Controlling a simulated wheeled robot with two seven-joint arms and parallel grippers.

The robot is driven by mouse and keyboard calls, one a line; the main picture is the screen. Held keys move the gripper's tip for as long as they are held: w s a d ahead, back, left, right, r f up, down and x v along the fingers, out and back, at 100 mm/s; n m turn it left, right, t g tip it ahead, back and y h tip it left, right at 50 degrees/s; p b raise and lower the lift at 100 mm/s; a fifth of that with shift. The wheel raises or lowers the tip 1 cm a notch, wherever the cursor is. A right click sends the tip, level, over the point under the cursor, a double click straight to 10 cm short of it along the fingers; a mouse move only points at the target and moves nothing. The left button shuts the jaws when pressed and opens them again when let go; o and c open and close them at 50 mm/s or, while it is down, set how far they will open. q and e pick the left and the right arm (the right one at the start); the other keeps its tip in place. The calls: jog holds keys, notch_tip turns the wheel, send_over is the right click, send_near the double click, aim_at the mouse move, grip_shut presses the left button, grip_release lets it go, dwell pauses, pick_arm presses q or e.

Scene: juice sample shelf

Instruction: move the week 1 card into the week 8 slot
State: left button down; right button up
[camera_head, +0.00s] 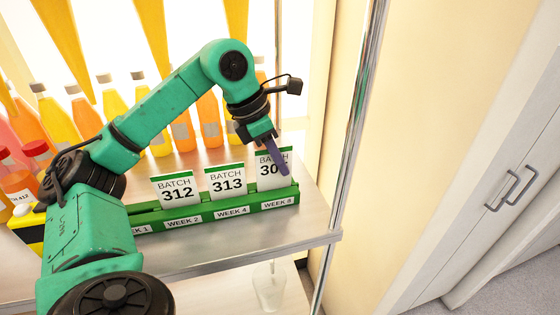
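A green card holder (280,198) stands on the shelf with labels for week 1, week 2, week 4 and week 8. The week 1 label (139,230) is partly hidden by my arm, and no card shows above it. A white card reading batch "30" plus a covered digit (267,185) stands in the week 8 slot (277,203). My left gripper (277,160) is at this card's top, one dark finger across its front. The other finger is hidden, so its grip on the card is unclear. My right gripper is out of view.
Batch 312 (179,193) stands over week 2 and batch 313 (227,184) over week 4. Juice bottles (160,137) line the back. A metal post (352,150) rises at the shelf's right end. The shelf front (225,250) is clear.

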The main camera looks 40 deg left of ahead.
pick_arm(q)
jog(key=shift+s+f+b, duration=0.1)
jog(key=shift+f+b, duration=0.6)
jog(key=shift+f, duration=0.1)
dwell(0.4)
jog(key=c, duration=1)
grip_release()
jog(key=shift+r, duration=0.15)
jog(key=p+v, duration=0.1)
jog(key=v, duration=0.7)
jog(key=shift+r+p, duration=0.15)
jog(key=shift+p, duration=0.15)
jog(key=p+v, duration=0.4)
jog(key=v, duration=0.2)
jog(key=shift+s, duration=0.25)
